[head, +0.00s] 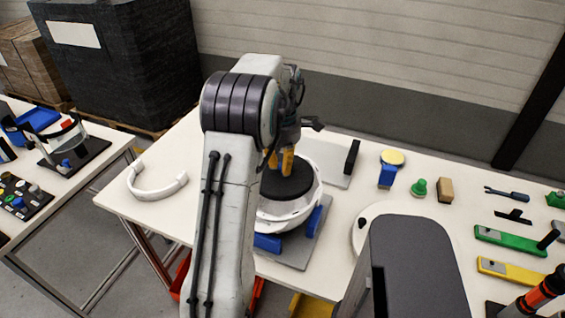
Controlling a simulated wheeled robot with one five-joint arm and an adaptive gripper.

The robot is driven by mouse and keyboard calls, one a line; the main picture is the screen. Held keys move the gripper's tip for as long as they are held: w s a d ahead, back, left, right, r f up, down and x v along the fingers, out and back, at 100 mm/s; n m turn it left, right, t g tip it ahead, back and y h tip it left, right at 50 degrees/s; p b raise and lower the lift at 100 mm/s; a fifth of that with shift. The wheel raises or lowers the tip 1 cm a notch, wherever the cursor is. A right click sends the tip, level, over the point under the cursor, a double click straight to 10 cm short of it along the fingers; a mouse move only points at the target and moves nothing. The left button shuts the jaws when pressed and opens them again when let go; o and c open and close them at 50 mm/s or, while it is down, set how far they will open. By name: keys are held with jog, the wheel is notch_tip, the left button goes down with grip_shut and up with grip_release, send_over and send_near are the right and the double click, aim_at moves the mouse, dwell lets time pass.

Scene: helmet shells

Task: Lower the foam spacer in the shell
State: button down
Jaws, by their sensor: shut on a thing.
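A white helmet shell (283,214) sits open side up on a grey plate with blue supports (267,243) in the middle of the table. The dark round foam spacer (287,185) is inside the shell's opening. My gripper (286,163) has orange-yellow fingers and points down at the spacer, shut on it. My arm hides the left part of the shell and spacer. I cannot tell whether the spacer touches the shell's bottom.
A white curved band (157,183) lies left on the table (185,140). To the right are a white disc (372,216), a green knob (419,187), a wooden block (445,190) and several tools. A grey plate with a black upright (351,157) stands behind the shell.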

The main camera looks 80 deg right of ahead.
notch_tip(320, 180, down, 7)
jog(key=b, duration=0.4)
jog(key=shift+b, duration=0.4)
dwell(0.5)
jog(key=shift+a+f, duration=0.2)
dwell(0.4)
jog(key=c, duration=1.5)
grip_release()
jog(key=o, duration=0.3)
jog(key=shift+d, duration=0.2)
jog(key=o, duration=0.3)
jog(key=shift+r, duration=0.15)
notch_tip(320, 180, up, 12)
jog(key=shift+d, duration=0.1)
